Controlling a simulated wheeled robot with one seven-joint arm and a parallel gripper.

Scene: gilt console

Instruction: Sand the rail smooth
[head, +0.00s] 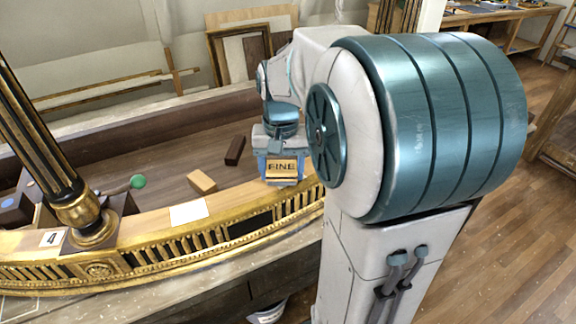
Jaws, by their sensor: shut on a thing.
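The rail (238,200) is the pale, bare wood strip along the curved front edge of the gilt console, above the gilded openwork. My gripper (281,160) is shut on a wooden block marked FINE (282,171), the sanding block. The block is at the right part of the rail, over the pale wood. I cannot tell whether it touches the surface. My arm hides the rail further right. A white paper (189,212) lies on the rail left of the block.
A plain wooden block (202,182) and a dark block (235,151) lie behind the rail. A black and gold column (75,190) stands at the left, beside a card marked 4 (51,238) and a green-knobbed tool (137,182). Frames (240,55) lean at the back.

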